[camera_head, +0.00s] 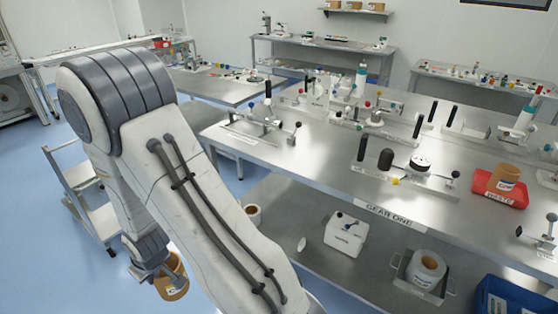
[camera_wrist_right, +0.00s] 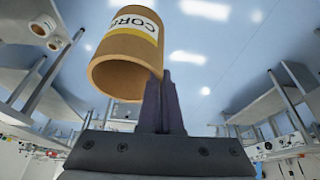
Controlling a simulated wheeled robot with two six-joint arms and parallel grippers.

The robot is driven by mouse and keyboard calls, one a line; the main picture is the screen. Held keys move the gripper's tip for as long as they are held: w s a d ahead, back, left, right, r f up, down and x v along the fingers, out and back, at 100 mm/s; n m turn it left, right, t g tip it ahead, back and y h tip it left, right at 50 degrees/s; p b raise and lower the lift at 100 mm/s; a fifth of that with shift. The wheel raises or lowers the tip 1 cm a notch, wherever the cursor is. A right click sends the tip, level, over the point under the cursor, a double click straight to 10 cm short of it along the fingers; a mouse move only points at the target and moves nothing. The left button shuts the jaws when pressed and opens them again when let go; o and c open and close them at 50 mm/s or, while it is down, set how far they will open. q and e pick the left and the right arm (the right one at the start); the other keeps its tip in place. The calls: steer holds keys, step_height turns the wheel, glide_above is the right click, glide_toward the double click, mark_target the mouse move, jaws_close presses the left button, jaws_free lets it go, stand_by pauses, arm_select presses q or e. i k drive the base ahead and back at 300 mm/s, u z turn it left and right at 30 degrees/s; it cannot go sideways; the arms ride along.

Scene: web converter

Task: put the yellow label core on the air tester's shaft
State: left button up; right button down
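My right gripper (camera_head: 163,271) hangs low at the left of the head view, over the floor and away from the benches. It is shut on the wall of a brown cardboard core (camera_head: 173,284). In the wrist view the closed fingers (camera_wrist_right: 163,95) pinch the near rim of this core (camera_wrist_right: 118,70), which has a yellow and white label with partly readable lettering. My left gripper does not show.
A steel bench (camera_head: 300,160) carries upright black posts, a black round device (camera_head: 420,162) and a red tray (camera_head: 500,190) holding another brown core (camera_head: 507,173). A cart (camera_head: 92,200) stands left.

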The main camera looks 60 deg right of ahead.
mark_target(384, 166)
steer(key=u, duration=0.2)
steer(key=k, duration=0.8)
steer(key=z, duration=1.65)
steer(key=i, duration=0.4)
steer(key=u, duration=0.05)
